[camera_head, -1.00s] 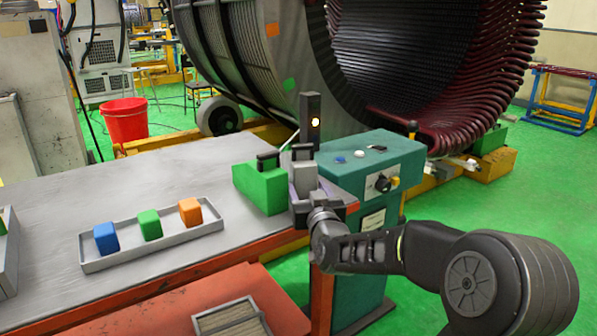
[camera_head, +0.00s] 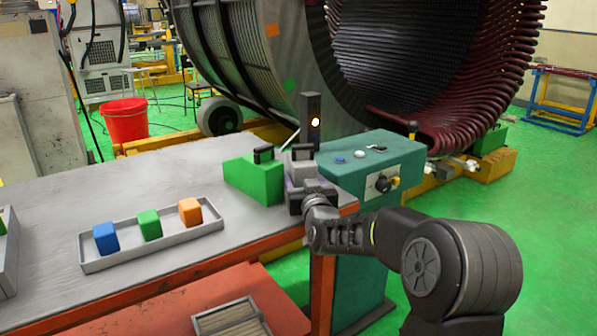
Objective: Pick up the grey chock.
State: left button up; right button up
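The grey chock (camera_head: 301,164), with a black handle on top, stands at the right end of the grey table, partly hidden by my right gripper. My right gripper (camera_head: 302,187) is right at its near side. The fingers are small and overlap the chock, so I cannot tell whether they are open or touching it. My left gripper is not in view.
A green chock (camera_head: 252,178) with a black handle stands just left of the grey one. A teal control box (camera_head: 372,160) stands close on the right. A shallow tray (camera_head: 160,245) holds blue, green and orange blocks. The table (camera_head: 120,190) is bare behind the tray.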

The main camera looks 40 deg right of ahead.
aim_at(303, 145)
jog(key=c, duration=1.1)
jog(key=shift+r, duration=0.1)
jog(key=shift+c, duration=0.4)
jog(key=shift+r, duration=0.1)
notch_tip(303, 145, up, 10)
jog(key=shift+f+p, duration=0.1)
jog(key=shift+p, duration=1.15)
